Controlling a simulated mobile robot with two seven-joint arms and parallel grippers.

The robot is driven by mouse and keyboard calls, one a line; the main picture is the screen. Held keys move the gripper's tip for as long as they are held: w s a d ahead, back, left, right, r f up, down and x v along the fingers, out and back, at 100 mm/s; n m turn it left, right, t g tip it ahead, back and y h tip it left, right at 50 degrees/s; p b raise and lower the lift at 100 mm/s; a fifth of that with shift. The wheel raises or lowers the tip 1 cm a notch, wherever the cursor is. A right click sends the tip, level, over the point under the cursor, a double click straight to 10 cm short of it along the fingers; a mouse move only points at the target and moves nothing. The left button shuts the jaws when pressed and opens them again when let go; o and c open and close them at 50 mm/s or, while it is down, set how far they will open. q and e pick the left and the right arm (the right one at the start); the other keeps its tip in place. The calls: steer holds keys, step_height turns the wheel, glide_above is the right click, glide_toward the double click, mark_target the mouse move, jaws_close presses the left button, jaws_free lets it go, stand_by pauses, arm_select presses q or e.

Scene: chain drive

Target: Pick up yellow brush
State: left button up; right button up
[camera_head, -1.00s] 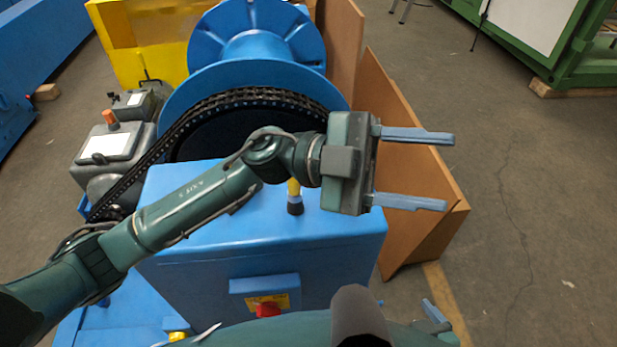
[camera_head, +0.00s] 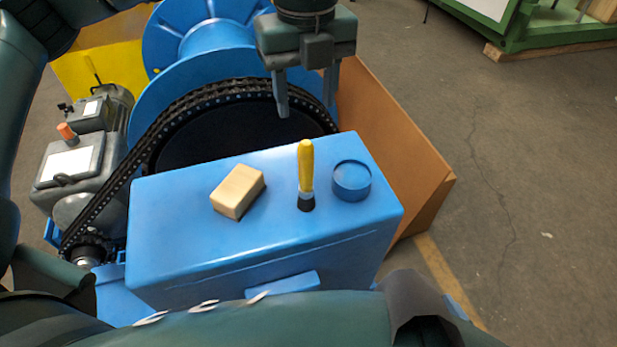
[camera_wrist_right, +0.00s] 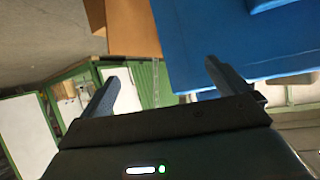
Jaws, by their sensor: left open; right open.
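The yellow brush (camera_head: 306,168) stands upright on top of the blue box (camera_head: 190,250), yellow handle up and black end down. It stands between a beige block and a blue round tin. My left gripper (camera_head: 307,108) hangs above and behind the brush, fingers pointing down, open and empty. It is apart from the brush. My right gripper (camera_wrist_right: 158,75) is open and empty in the right wrist view, with a blue surface beyond its right finger. The brush does not show in that view. In the head view, my right arm crosses the bottom edge.
The beige block (camera_head: 238,191) lies left of the brush, and the blue tin (camera_head: 351,180) stands close on its right. Behind the box are a chain (camera_head: 200,99) and a blue reel (camera_head: 160,92). A brown panel (camera_head: 385,150) stands at the right.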

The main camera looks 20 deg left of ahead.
mark_target(306, 143)
arm_select(q)
step_height(306, 143, down, 7)
steer(key=shift+f+p, duration=0.1)
steer(key=shift+p, duration=0.3)
step_height(306, 143, down, 5)
steer(key=shift+p, duration=0.6)
steer(key=shift+c, duration=0.3)
